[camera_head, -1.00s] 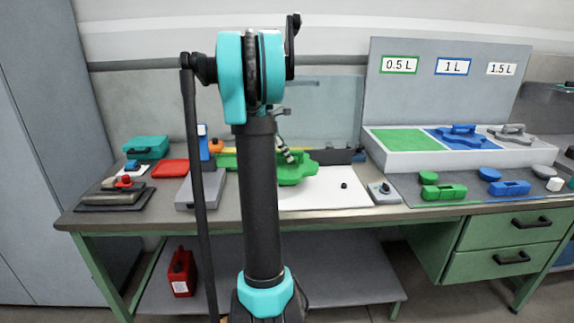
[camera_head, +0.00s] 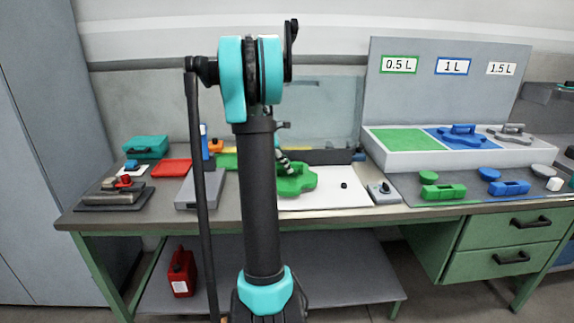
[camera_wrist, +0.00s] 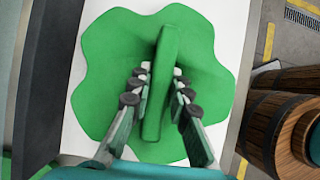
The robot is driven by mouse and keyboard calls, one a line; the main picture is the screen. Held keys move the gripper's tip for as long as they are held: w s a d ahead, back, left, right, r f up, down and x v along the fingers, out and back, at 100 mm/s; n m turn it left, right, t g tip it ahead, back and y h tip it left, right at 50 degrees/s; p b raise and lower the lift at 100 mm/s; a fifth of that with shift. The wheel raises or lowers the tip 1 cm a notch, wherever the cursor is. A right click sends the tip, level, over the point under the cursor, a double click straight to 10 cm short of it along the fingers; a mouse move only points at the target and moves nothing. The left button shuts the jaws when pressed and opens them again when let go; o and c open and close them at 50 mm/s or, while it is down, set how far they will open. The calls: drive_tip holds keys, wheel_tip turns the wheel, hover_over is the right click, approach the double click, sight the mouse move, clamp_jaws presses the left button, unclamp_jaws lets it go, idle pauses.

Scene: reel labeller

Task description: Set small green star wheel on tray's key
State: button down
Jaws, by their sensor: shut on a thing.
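The green star wheel (camera_head: 297,181), with rounded lobes, is partly hidden by my arm in the head view. In the wrist view the wheel (camera_wrist: 105,75) fills the middle, its upright bar handle (camera_wrist: 160,95) between the fingers of my gripper (camera_wrist: 160,78). My gripper is shut on that handle. The wheel is over the left part of a white plate (camera_head: 325,199); I cannot tell whether it touches. A small black peg (camera_head: 344,185), maybe the key, stands on the plate right of the wheel, apart from it.
A rack with a bare green 0.5 L field (camera_head: 404,141) stands at right; a blue wheel (camera_head: 462,135) and grey wheel (camera_head: 511,133) sit on its other fields. A grey box with a black knob (camera_head: 383,192) is right of the plate. A grey device (camera_head: 200,187) stands left.

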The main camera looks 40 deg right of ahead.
drive_tip(key=c, duration=1.4)
unclamp_jaws()
drive_tip(key=shift+f, duration=0.1)
drive_tip(key=shift+c, duration=0.2)
drive_tip(key=shift+r, duration=0.55)
drive_tip(key=v, duration=1.2)
drive_tip(key=s+a+f+m+t, duration=0.1)
drive_tip(key=s+a+f, duration=0.1)
drive_tip(key=a+f, duration=0.2)
drive_tip(key=s+a+f+m+t+y, duration=0.1)
drive_tip(key=s+a+f+m, duration=0.1)
drive_tip(key=a, duration=0.6)
drive_tip(key=s+a+f+m+t+y, duration=0.1)
drive_tip(key=s+a+f+m+t, duration=0.1)
drive_tip(key=a+f, duration=0.4)
drive_tip(key=shift+s+a, duration=0.15)
drive_tip(key=shift+s, duration=0.7)
drive_tip(key=s+a+f+m+t+y, duration=0.3)
drive_tip(key=s+a+f+m, duration=0.3)
drive_tip(key=s+a+f, duration=0.5)
drive_tip(key=s+a, duration=0.3)
drive_tip(key=shift+f+m, duration=0.3)
drive_tip(key=shift+m, duration=0.1)
